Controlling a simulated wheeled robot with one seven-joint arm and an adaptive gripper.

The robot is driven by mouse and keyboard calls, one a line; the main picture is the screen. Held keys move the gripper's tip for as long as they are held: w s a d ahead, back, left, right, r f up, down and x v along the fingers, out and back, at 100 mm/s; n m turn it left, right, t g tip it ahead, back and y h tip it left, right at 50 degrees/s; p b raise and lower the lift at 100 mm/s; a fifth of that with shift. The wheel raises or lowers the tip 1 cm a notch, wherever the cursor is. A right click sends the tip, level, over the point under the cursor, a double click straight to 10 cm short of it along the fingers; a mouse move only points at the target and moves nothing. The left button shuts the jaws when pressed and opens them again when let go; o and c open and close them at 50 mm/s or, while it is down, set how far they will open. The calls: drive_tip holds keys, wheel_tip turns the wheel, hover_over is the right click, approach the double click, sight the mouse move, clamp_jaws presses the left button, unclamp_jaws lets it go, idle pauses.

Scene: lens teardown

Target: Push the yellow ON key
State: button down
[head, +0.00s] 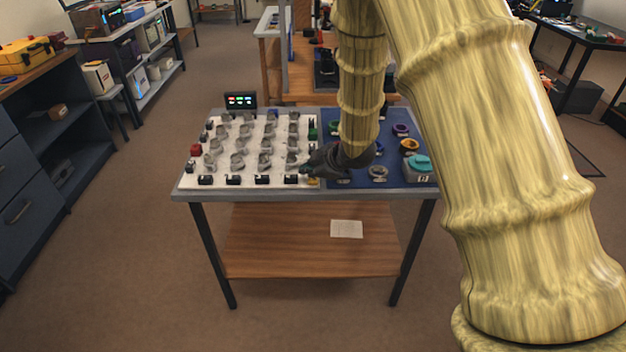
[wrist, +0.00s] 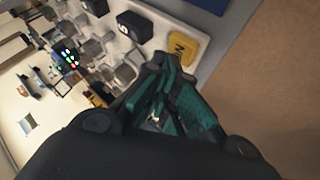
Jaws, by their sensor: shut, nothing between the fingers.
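The yellow ON key (wrist: 183,47) is at the corner of the white panel in the wrist view, with dark lettering on its top. In the head view the yellow key (head: 313,182) shows as a small patch at the panel's front right corner. My gripper (wrist: 163,62) is shut and empty, its teal-lined fingers together. Its tips are close beside the key in the wrist view; I cannot tell whether they touch it. In the head view my gripper (head: 305,170) is low over the panel's front right part, just behind the key.
The white panel (head: 221,178) carries several grey knobs and a front row of black keys, one of them a black key (wrist: 135,26) near the yellow one. A blue mat (head: 400,180) with ring parts and a teal device (head: 419,163) lies to the right. A small display (head: 240,100) stands behind.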

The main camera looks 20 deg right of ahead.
sight(310, 181)
drive_tip(key=shift+f, duration=0.25)
idle(0.4)
drive_tip(key=shift+f, duration=0.25)
drive_tip(key=shift+r, duration=0.1)
drive_tip(key=shift+r+p, duration=0.4)
drive_tip(key=shift+p, duration=0.05)
idle(0.4)
wheel_tip(310, 181, up, 6)
drive_tip(key=p, duration=0.5)
idle(0.5)
